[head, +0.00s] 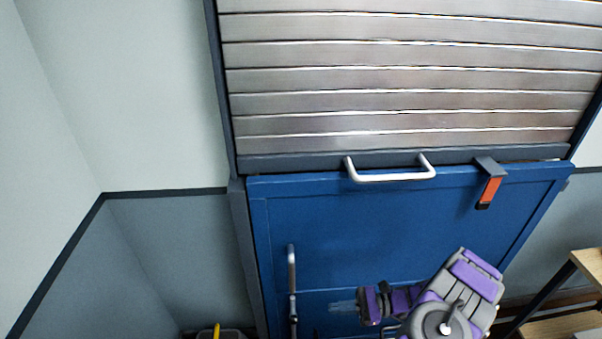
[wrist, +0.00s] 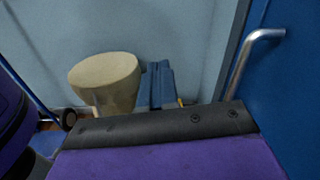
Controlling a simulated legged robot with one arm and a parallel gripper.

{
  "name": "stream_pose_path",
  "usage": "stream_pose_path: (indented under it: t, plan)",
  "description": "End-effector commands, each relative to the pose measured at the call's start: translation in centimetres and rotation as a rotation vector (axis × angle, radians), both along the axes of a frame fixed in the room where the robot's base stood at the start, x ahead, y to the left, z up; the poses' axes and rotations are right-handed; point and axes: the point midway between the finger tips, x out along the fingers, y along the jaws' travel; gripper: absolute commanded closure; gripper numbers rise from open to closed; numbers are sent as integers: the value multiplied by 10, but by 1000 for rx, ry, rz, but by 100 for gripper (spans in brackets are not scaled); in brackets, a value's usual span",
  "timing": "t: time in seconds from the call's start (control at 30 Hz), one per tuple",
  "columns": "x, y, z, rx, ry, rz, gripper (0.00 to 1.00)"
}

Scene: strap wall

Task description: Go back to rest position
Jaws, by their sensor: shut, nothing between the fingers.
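My gripper (head: 343,307) is low in the head view, in front of the blue door (head: 400,230) and pointing left. It is shut and empty. A vertical metal handle (head: 292,268) on the door's left side stands to the left of my gripper, with a gap between them in the picture. In the wrist view the same kind of metal handle (wrist: 240,65) shows at the upper right, on the blue door. My purple and black gripper body fills the bottom of the wrist view, and the fingertips cannot be made out there.
A slatted metal shutter (head: 410,85) with a horizontal handle (head: 390,177) is above the door. An orange-and-black latch (head: 489,187) hangs at the door's top right. A wooden shelf (head: 585,264) is at right. The wrist view shows a beige round-topped object (wrist: 105,80) by the wall.

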Motion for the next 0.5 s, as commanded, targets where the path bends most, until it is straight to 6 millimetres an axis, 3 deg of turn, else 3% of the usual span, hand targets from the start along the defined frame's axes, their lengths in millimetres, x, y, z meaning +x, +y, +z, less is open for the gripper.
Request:
stream_pose_path:
  t: [0.27,0.5]
  plan:
    - [-13,40,78,-52,-156,191,100]
    - [-43,64,135,-126,-293,367,100]
